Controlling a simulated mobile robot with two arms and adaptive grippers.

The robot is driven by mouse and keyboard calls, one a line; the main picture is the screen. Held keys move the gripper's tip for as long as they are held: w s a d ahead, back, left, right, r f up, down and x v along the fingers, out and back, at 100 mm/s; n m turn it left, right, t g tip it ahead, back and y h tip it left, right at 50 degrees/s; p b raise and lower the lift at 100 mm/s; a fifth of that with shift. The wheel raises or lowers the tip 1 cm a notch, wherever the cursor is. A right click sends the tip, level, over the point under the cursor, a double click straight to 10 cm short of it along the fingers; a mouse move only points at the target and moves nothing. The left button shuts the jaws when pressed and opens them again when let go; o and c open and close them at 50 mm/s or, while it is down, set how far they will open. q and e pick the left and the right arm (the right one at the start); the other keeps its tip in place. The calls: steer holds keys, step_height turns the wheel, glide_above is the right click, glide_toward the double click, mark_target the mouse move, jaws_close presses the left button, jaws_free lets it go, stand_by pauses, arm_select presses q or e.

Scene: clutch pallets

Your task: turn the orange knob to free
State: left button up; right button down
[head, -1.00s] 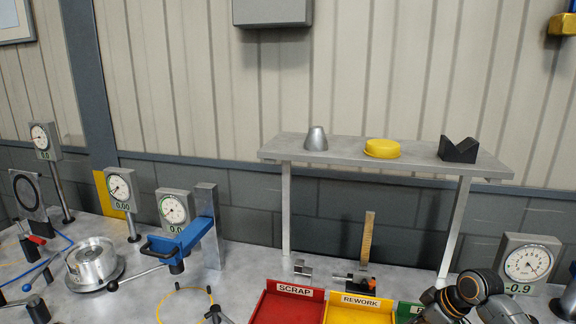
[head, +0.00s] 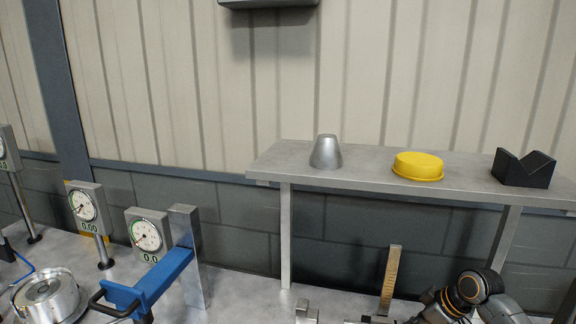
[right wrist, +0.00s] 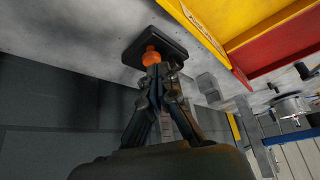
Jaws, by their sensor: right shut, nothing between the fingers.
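The orange knob (right wrist: 151,56) shows in the right wrist view on a black base (right wrist: 156,43) that is fixed to a grey surface. My right gripper (right wrist: 156,78) is shut and empty, with its fingertips right at the knob. I cannot tell whether they touch it. The fingers hide part of the knob, and I cannot read its position. In the head view only links of my right arm show at the lower right, and the knob cannot be made out. My left gripper is not in view.
In the head view a grey shelf (head: 270,168) carries a metal cone (head: 326,152), a yellow cap (head: 418,166) and a black V-block (head: 523,168). A blue arm fixture (head: 155,282) and gauges stand at left. Yellow (right wrist: 207,18) and red (right wrist: 275,52) trays lie close to the knob.

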steer(key=f+b, duration=0.1)
steer(key=f, duration=0.3)
steer(key=shift+w+b, duration=0.2)
steer(key=shift+b, duration=0.15)
steer(key=shift+f, duration=0.3)
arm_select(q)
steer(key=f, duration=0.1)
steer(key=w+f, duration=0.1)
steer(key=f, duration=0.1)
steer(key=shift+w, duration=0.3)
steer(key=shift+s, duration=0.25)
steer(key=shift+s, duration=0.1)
arm_select(e)
steer(key=shift+w+a, duration=0.15)
steer(key=shift+w, duration=0.1)
